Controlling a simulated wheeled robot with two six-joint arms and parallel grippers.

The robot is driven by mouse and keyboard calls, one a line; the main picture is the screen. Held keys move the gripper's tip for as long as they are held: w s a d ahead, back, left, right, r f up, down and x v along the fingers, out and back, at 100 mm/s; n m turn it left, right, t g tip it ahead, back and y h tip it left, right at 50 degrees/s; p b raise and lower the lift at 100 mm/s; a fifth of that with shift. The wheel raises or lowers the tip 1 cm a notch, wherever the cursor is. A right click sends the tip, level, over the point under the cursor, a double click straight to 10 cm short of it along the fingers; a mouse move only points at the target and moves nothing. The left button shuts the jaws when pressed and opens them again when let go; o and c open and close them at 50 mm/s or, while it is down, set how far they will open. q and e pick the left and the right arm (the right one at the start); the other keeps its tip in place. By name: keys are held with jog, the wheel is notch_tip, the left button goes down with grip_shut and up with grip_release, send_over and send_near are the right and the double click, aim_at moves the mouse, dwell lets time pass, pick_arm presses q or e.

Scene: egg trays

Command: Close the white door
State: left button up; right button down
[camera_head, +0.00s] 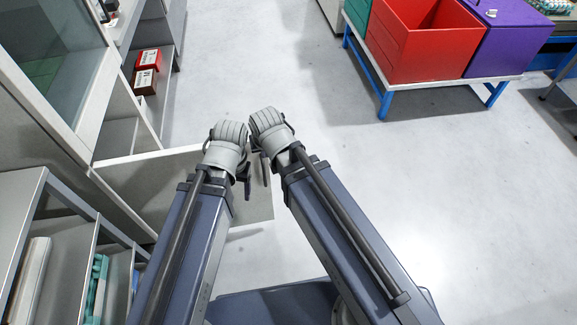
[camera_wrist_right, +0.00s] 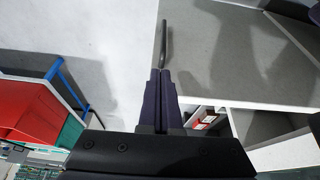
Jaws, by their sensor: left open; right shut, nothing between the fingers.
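The white door (camera_head: 140,185) stands open, swung out from the cabinet at left in the head view, with a pale top edge. My arms cover part of it. In the right wrist view a broad grey-white panel (camera_wrist_right: 225,50), apparently the door, fills the upper right. A thin dark bar (camera_wrist_right: 164,43) shows near its edge, beyond my fingertips. My left gripper (camera_head: 247,182) is open, close to the door's free end. My right gripper (camera_head: 265,175) is beside it, to the right, shut and empty; its closed fingers (camera_wrist_right: 160,72) point toward the bar. Contact cannot be told.
The white cabinet (camera_head: 92,75) has a glass front and open lower shelves, with small red and brown boxes (camera_head: 147,70) beyond. A grey shelf unit (camera_head: 22,190) stands at the lower left. Red (camera_head: 410,45) and purple bins stand on a blue-legged table.

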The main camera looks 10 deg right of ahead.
pick_arm(q)
notch_tip(320, 180, down, 10)
jog(key=b, duration=0.9)
jog(key=shift+s+d+r, duration=0.15)
jog(key=shift+d+r, duration=0.1)
jog(key=shift+d, duration=0.05)
pick_arm(e)
jog(key=w+f, duration=0.7)
jog(key=f, duration=0.2)
jog(key=shift+w+d+f, duration=0.2)
jog(key=shift+w+d, duration=0.05)
